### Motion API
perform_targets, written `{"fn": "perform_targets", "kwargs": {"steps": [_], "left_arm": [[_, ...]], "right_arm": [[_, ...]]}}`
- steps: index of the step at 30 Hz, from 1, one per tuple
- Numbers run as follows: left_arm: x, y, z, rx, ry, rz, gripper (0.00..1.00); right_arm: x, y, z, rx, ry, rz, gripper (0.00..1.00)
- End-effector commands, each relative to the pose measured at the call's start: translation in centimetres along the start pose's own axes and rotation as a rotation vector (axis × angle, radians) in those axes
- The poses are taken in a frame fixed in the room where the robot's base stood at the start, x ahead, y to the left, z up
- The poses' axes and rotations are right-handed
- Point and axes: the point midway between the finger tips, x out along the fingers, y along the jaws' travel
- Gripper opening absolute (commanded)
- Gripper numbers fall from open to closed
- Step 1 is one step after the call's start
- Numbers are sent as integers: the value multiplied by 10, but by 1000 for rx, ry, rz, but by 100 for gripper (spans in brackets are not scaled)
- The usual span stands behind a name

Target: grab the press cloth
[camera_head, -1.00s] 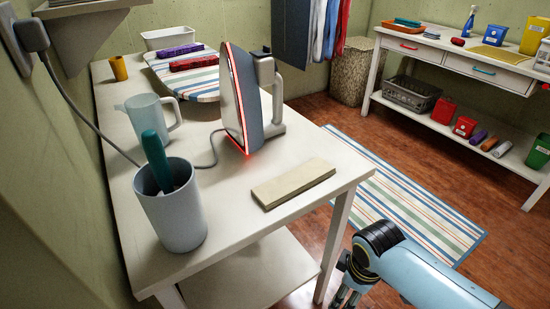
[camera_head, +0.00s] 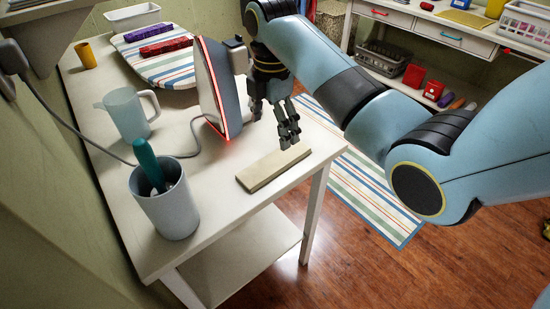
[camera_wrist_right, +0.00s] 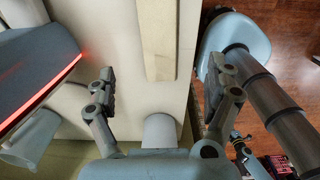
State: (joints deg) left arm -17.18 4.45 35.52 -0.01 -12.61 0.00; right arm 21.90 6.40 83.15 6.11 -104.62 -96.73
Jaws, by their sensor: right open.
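The press cloth appears to be the folded beige strip (camera_head: 273,168) lying flat near the right edge of the white table. It also shows at the top middle of the right wrist view (camera_wrist_right: 159,45). My right gripper (camera_head: 272,122) is open and empty, fingers pointing down, just behind and above the cloth and close beside the iron. In the right wrist view its fingers (camera_wrist_right: 161,75) are spread wide, with the cloth's near end between and beyond them; they do not appear to touch it. My left gripper is not in view.
The upright iron (camera_head: 217,90) with a glowing red edge stands close left of my right gripper; its cord runs left. A jug (camera_head: 127,115) and a cup (camera_head: 167,210) with a teal-handled tool stand further left. A striped ironing board (camera_head: 165,65) lies at the back.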

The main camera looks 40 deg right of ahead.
Motion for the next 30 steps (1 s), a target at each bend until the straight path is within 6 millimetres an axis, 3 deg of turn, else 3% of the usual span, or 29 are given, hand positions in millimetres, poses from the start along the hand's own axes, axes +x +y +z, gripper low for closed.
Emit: {"fn": "perform_targets", "kwargs": {"steps": [7, 14, 21, 30], "left_arm": [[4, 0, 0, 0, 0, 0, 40], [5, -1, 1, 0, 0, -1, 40], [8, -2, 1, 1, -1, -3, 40], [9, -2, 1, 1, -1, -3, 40]], "right_arm": [[39, 0, 0, -16, 2, -8, 87], [59, 1, 2, -15, 1, -6, 87], [96, 3, 6, -15, 2, -6, 87], [105, 3, 6, -15, 1, -3, 87]]}}
